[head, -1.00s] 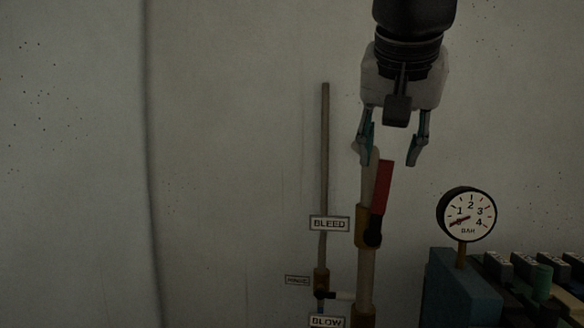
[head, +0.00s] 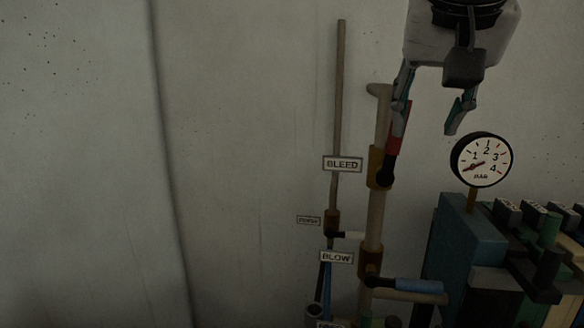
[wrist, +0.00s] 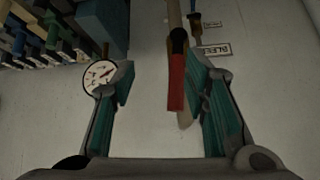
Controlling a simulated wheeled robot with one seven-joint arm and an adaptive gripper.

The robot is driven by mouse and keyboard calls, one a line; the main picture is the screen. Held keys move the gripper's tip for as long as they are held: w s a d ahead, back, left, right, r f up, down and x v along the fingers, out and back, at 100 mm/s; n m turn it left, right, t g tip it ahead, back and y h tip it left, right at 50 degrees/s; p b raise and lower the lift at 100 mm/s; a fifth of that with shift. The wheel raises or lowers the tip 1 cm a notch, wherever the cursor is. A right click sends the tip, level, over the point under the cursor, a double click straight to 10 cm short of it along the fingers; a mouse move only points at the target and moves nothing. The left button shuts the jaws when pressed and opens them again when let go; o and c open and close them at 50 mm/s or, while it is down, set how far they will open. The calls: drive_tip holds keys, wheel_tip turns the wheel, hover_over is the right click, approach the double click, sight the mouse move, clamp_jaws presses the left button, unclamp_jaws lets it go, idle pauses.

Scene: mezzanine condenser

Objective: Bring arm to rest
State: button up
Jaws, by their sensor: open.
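My gripper (head: 432,108) is open at the upper right of the head view, and no object is held in it. The red valve handle (head: 397,130) stands upright on the brass valve beside the BLEED label (head: 342,164). In the head view the gripper's left finger overlaps the handle's upper part. In the wrist view the red handle (wrist: 177,82) shows between the two open fingers (wrist: 160,88), nearer the right one. Whether a finger touches the handle I cannot tell.
A pressure gauge (head: 481,160) stands right of the gripper, its needle near the low end. Below are a blue block (head: 465,240) and several machine parts. A BLOW label (head: 337,257) and a blue-handled valve (head: 420,286) sit lower on the pipe. The left wall is bare.

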drive_tip(key=s+d+f+n+g+y, duration=0.1)
drive_tip(key=s+f+n, duration=0.1)
drive_tip(key=s+f, duration=0.5)
drive_tip(key=s+d+f+n+g+y+p, duration=0.1)
drive_tip(key=s+f, duration=0.7)
drive_tip(key=f, duration=0.8)
drive_tip(key=shift+s+d+f+n+g, duration=0.2)
drive_tip(key=shift+d+f+n+g, duration=0.15)
drive_tip(key=shift+n+g, duration=0.3)
